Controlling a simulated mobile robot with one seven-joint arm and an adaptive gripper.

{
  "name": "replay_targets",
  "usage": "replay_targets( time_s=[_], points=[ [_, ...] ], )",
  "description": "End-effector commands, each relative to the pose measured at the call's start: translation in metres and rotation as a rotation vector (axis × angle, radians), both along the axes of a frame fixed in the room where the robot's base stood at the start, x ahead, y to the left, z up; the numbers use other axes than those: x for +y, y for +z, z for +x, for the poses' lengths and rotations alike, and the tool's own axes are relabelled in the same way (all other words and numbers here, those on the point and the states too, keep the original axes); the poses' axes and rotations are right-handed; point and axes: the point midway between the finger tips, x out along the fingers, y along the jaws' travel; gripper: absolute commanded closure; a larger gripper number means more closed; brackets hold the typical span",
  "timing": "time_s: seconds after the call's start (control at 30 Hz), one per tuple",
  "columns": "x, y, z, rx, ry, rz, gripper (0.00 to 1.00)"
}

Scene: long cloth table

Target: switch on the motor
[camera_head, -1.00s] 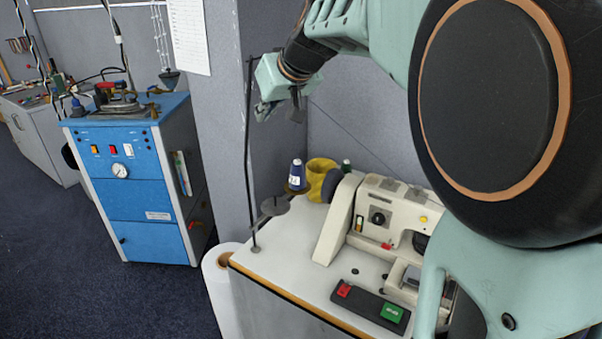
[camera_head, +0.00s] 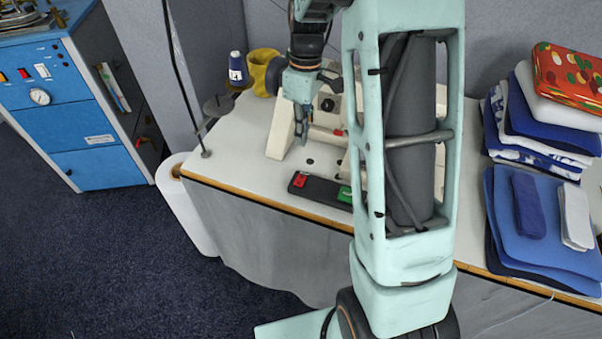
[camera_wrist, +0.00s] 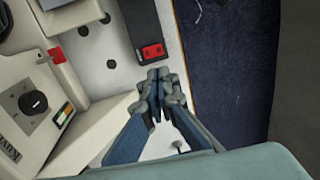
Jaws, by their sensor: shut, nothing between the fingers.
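The black switch box (camera_head: 325,193) lies near the front edge of the white table, with a red button (camera_head: 300,180) on its left and a green button (camera_head: 345,194) on its right. My arm stands close to the box's right end. In the wrist view the red button (camera_wrist: 152,51) is just beyond my fingertips; the green one is out of that view. My gripper (camera_head: 302,132) points down, fingers together and empty, above the table between the box and the sewing machine (camera_head: 284,128). The fingertips (camera_wrist: 158,78) also show in the wrist view. The machine is partly hidden behind my arm.
A blue spool (camera_head: 237,68) and a yellow container (camera_head: 263,72) stand at the back left of the table. Folded cloths (camera_head: 545,215) are stacked at the right. A thin dark stand pole (camera_head: 182,85) rises at the left corner. A blue cabinet (camera_head: 70,110) stands further left.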

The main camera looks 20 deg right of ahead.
Motion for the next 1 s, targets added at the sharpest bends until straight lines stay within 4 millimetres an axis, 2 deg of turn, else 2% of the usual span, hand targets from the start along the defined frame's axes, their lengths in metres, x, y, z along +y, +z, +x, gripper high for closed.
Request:
replay_targets(
  time_s=[0.27, 0.43, 0.57, 0.8, 1.0],
  points=[
    [0.000, 0.000, 0.000, -0.001, -0.001, -0.001, 1.00],
    [0.001, -0.013, -0.002, 0.003, -0.001, -0.001, 1.00],
    [0.003, -0.036, -0.005, 0.005, -0.001, 0.000, 1.00],
    [0.007, -0.088, -0.010, 0.004, -0.002, -0.001, 1.00],
    [0.009, -0.121, -0.013, 0.002, -0.003, -0.001, 1.00]
  ],
)
